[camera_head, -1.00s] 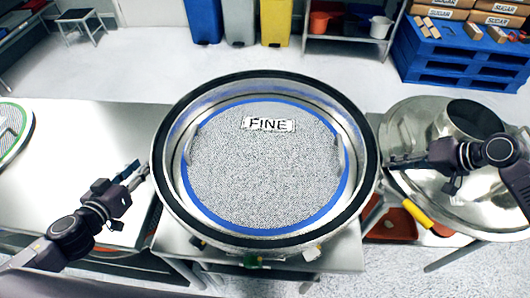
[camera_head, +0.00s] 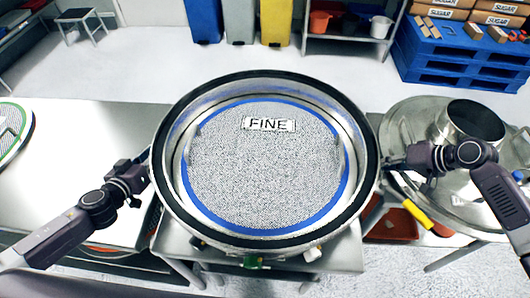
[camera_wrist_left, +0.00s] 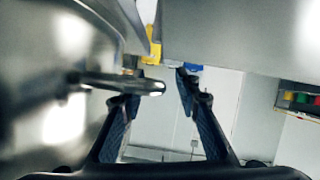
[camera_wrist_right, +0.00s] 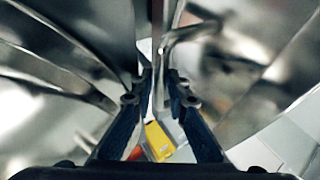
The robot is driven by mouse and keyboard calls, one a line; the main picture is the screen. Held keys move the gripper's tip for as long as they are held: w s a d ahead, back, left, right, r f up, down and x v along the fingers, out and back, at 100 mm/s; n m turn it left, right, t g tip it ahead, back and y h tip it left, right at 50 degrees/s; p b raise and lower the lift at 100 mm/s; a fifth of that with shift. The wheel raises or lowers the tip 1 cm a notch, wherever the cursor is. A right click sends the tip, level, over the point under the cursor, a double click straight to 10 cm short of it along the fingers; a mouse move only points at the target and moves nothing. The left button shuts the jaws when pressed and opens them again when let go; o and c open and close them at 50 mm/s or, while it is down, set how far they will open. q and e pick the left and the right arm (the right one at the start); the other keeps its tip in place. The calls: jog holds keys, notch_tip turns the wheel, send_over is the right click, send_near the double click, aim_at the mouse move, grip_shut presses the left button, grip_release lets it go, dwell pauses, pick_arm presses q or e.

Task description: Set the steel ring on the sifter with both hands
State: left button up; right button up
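The steel ring (camera_head: 168,203), a wide shiny band with a black top edge, encircles a blue-rimmed mesh (camera_head: 265,175) labelled FINE on the sifter stand. I cannot tell whether the ring is seated. My left gripper (camera_head: 147,172) is by its left side; in the left wrist view the fingers (camera_wrist_left: 155,75) are apart, with a metal handle (camera_wrist_left: 120,83) reaching across the left finger towards the gap. My right gripper (camera_head: 390,164) is by its right side; in the right wrist view the fingertips (camera_wrist_right: 158,77) are close on either side of a bent metal rod (camera_wrist_right: 190,33). Contact there is unclear.
A steel table (camera_head: 75,145) with a green-rimmed screen (camera_head: 12,135) is at left. A domed steel lid (camera_head: 410,125) with a central opening lies at right, close under my right arm. A yellow-handled item (camera_head: 418,214) is below it. Bins and a blue pallet stand behind.

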pick_arm(q)
jog(key=shift+c, duration=0.2)
grip_shut()
dwell(0.4)
